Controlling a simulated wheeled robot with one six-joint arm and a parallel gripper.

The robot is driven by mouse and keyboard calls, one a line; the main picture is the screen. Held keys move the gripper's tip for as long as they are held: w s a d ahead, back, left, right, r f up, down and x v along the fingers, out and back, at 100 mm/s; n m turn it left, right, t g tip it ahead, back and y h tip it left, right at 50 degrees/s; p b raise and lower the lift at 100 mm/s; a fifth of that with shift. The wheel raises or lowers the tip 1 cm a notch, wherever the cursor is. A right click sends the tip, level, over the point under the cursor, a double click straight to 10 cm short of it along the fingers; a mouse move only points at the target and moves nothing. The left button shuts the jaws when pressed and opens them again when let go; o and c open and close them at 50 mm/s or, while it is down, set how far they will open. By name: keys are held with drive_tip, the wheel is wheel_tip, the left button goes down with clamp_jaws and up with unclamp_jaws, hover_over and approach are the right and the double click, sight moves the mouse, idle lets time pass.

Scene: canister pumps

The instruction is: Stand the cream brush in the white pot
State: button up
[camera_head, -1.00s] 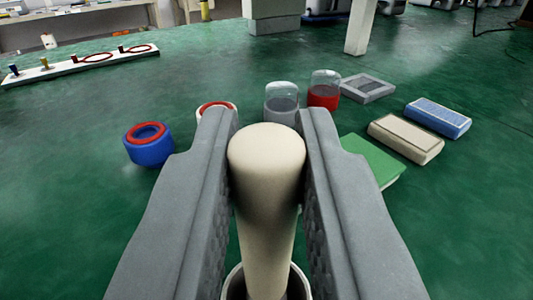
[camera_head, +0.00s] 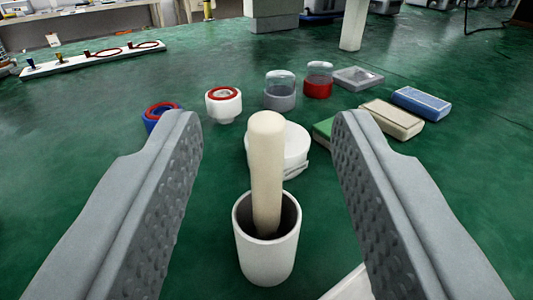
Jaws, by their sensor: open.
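The cream brush (camera_head: 266,165) stands nearly upright in the white pot (camera_head: 266,258), its lower end inside the dark opening and hidden. Its rounded top sticks up well above the rim. My gripper (camera_head: 268,130) is wide open, with one grey finger on each side, and both fingers are clear of the brush. The pot stands below and between the fingers.
A white round object (camera_head: 291,150) sits right behind the brush. Farther back are a blue ring-shaped item (camera_head: 158,116), a white jar with a red ring (camera_head: 223,104), two clear-topped canisters (camera_head: 280,92) and several flat blocks (camera_head: 392,118). Green floor is free at left.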

drive_tip(key=s, duration=1.1)
drive_tip(key=shift+s+d, duration=0.2)
drive_tip(key=shift+d, duration=0.05)
idle(0.4)
